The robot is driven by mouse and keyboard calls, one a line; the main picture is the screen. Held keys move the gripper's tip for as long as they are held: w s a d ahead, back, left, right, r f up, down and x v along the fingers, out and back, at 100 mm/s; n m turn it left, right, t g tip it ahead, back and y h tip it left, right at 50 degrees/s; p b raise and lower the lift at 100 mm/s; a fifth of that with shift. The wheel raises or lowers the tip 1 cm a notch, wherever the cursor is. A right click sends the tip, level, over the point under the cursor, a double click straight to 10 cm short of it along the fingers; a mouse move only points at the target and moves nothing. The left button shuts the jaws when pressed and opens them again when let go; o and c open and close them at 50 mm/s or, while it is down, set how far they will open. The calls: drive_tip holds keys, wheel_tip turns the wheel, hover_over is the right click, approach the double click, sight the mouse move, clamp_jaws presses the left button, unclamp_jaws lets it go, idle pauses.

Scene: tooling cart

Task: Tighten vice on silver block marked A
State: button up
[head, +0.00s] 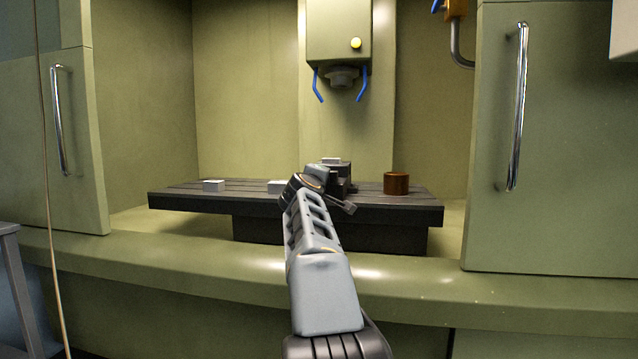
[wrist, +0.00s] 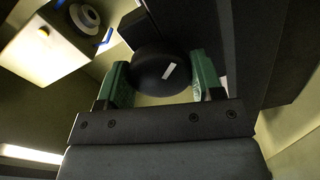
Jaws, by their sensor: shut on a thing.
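The dark vice (head: 342,172) stands on the machine table, partly hidden behind my arm. A silver block (head: 331,161) shows at the top of the vice; no letter on it is legible, and I cannot tell how tightly it sits. My gripper (wrist: 160,72) has its two green fingers on either side of a dark round knob (wrist: 152,62) with a white mark, and is shut on it. The knob appears to belong to the vice. In the head view the fingers and knob are hidden by my arm.
The slotted table (head: 180,199) also bears two silver blocks, one at the left (head: 213,185) and one beside my arm (head: 276,187). A brown cylinder (head: 396,183) stands right of the vice. The spindle head (head: 338,35) hangs above. Doors with handles flank the opening.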

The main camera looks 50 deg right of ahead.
drive_tip(key=shift+r+m, duration=0.1)
drive_tip(key=shift+m, duration=0.7)
drive_tip(key=shift+r, duration=0.1)
drive_tip(key=o, duration=0.9)
drive_tip(key=shift+r+p, duration=0.25)
drive_tip(key=shift+p, duration=0.15)
wheel_tip(320, 180, up, 3)
drive_tip(key=shift+f+p, duration=0.1)
drive_tip(key=shift+p, duration=1.05)
drive_tip(key=shift+s+a+r+p, duration=0.85)
drive_tip(key=shift+s+a+r, duration=0.7)
drive_tip(key=shift+s, duration=0.25)
drive_tip(key=shift+s+a+r+p, duration=0.9)
drive_tip(key=shift+s+a+r, duration=0.55)
drive_tip(key=shift+s+r, duration=0.25)
drive_tip(key=shift+s+a+r+p, duration=0.85)
drive_tip(key=shift+s+a+r, duration=0.65)
drive_tip(key=shift+s, duration=0.35)
